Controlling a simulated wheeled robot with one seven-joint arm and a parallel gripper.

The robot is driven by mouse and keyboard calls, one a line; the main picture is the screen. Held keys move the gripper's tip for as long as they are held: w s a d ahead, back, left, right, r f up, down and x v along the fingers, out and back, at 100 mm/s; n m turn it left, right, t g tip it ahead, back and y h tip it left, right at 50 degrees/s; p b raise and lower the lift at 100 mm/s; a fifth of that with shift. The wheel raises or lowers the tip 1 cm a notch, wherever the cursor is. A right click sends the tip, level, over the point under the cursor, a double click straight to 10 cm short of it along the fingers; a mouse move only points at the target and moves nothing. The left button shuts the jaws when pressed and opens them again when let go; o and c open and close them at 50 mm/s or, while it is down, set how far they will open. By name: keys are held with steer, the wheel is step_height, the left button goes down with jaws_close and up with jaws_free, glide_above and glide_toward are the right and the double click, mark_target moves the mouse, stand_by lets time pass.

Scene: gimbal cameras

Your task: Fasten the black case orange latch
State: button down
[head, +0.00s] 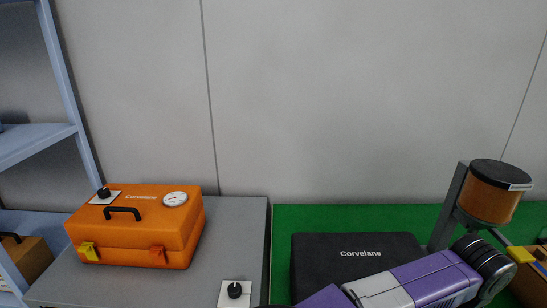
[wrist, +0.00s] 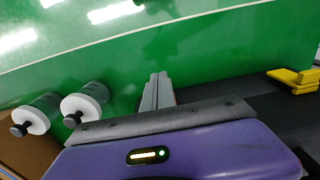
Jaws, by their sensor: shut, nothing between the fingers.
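The black case (head: 315,262), marked Corvelane, stands on a green surface in the head view, and its lid looks down. My arm crosses in front of it and hides its lower front. Dark case surface also shows at the right in the wrist view (wrist: 262,86), with a yellow latch (wrist: 297,79) on it. My gripper (wrist: 158,78) shows in the wrist view with its fingers together and empty, just left of the dark case. A thin orange sliver shows right beside the fingers; I cannot tell whether it is the orange latch or whether the fingers touch it.
An orange case (head: 135,235) with yellow and orange latches sits on a grey table (head: 232,215) at the left. A white plate with a black knob (head: 234,291) lies near it. Two white cylinders with black knobs (wrist: 82,108) stand left of my gripper. Blue shelving (head: 30,145) is far left.

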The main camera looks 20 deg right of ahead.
steer(key=shift+s+a+b, duration=0.2)
steer(key=shift+s+b, duration=0.2)
steer(key=shift+s, duration=0.25)
steer(key=shift+s+a+b, duration=0.15)
steer(key=shift+s+b, duration=0.2)
steer(key=shift+s, duration=0.3)
step_height(320, 180, up, 8)
steer(key=p, duration=0.2)
steer(key=shift+p, duration=0.3)
